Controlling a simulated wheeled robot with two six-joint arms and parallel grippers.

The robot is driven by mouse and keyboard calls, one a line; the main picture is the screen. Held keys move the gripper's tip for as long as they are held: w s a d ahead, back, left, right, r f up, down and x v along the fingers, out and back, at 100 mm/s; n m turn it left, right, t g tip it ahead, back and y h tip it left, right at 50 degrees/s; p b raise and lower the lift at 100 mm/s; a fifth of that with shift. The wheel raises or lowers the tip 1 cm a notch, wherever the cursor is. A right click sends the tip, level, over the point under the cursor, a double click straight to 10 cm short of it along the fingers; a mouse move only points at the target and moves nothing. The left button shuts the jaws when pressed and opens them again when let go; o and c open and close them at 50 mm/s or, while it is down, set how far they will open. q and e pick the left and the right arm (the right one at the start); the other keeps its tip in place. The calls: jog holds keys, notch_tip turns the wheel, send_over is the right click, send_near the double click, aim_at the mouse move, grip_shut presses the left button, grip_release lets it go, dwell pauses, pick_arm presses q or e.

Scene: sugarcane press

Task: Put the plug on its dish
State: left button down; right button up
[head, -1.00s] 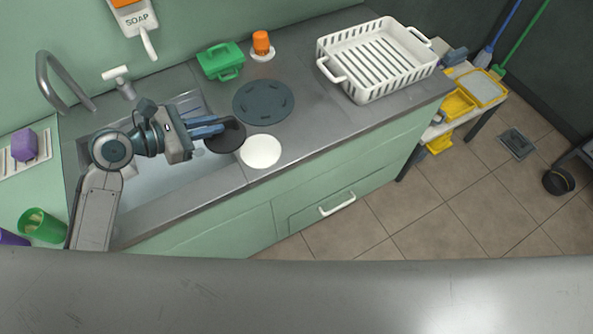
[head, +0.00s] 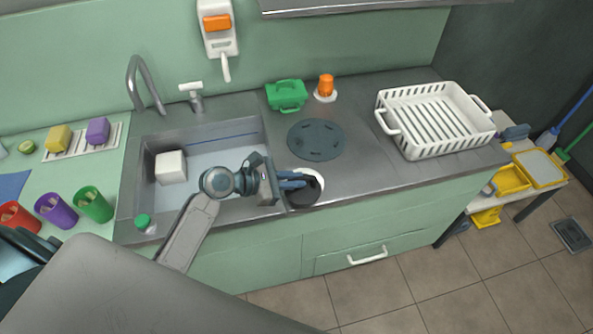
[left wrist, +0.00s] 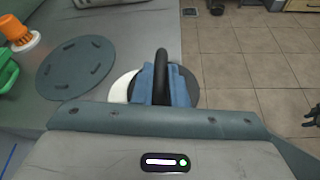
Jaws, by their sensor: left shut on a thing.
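The plug (head: 303,194) is a black disc with an upright black loop handle (left wrist: 161,62). My left gripper (head: 298,183) is shut on that handle, and its blue fingers (left wrist: 161,84) flank it in the left wrist view. The dish (head: 318,176) is a flat white disc on the counter by the sink's right edge. The plug overlaps the dish, which shows as a white rim behind and right of it. In the left wrist view the dish (left wrist: 121,89) shows left of the fingers. I cannot tell whether plug and dish touch.
A dark round mat (head: 316,140) lies behind the dish. A green box (head: 287,96), an orange item (head: 326,86) and a white basket (head: 435,120) stand farther back and right. The sink (head: 215,143) lies left, holding a white block (head: 171,167). The counter's front edge is close.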

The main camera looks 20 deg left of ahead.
pick_arm(q)
jog(key=w, duration=0.2)
jog(key=w+a, duration=0.1)
jog(key=w, duration=0.1)
jog(key=shift+w+f, duration=0.1)
jog(key=shift+w, duration=0.2)
jog(key=shift+w+f+p, duration=0.15)
jog(key=shift+p, duration=0.15)
notch_tip(320, 180, down, 3)
jog(key=shift+p, duration=0.35)
jog(key=shift+f, duration=0.2)
jog(key=c, duration=1.5)
grip_release()
jog(key=shift+o, duration=0.2)
pick_arm(e)
jog(key=shift+w+r, duration=0.6)
jog(key=shift+r, duration=0.2)
pick_arm(q)
jog(key=shift+a, duration=0.15)
